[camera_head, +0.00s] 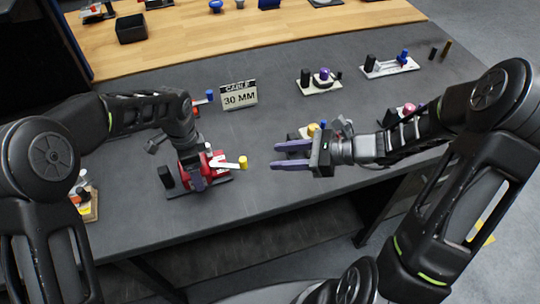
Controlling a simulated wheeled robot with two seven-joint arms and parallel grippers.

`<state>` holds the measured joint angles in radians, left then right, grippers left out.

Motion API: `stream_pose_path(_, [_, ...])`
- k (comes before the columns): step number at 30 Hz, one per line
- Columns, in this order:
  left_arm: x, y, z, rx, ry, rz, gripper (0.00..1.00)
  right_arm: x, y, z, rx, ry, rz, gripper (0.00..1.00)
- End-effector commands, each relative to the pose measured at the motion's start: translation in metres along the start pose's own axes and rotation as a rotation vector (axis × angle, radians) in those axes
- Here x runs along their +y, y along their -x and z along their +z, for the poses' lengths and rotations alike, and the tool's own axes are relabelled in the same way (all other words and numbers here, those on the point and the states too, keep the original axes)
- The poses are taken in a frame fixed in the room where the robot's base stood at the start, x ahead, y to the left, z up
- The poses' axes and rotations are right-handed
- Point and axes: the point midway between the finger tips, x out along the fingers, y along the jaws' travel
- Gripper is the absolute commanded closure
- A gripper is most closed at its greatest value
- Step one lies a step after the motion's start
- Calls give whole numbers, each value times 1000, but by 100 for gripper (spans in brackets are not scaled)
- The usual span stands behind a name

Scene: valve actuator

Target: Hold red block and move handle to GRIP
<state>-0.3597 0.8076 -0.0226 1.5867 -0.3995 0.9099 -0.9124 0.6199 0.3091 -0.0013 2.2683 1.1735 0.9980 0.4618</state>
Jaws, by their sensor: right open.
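The red block (188,170) is part of a valve unit on a dark base (215,184) on the near left of the grey table. A white handle (226,165) with a yellow knob (243,162) sticks out to its right. I cannot read a GRIP mark.
A sign reading "CABLE 30 MM" (239,95) stands behind the valve unit. Small fixtures with a purple knob (323,74) and a blue knob (403,56) stand farther back right. Another fixture is partly hidden behind my right gripper. The table's front edge is close.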

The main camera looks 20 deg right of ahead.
Motion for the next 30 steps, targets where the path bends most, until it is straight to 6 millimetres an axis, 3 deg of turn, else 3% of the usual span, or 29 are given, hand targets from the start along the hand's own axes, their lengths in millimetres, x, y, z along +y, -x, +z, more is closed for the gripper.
stream_pose_path(11, [1,-3,2,-4,-1,4,94,0,2,-1,0,0,0,59])
stream_pose_path(12, [1,-3,2,-4,-1,4,21,0,2,-1,0,0,0,59])
stream_pose_path(20, [0,-1,1,-2,-1,1,0,0,2,0,0,0,0,59])
stream_pose_path(30, [0,4,0,0,0,-1,0,0,2,0,0,0,0,59])
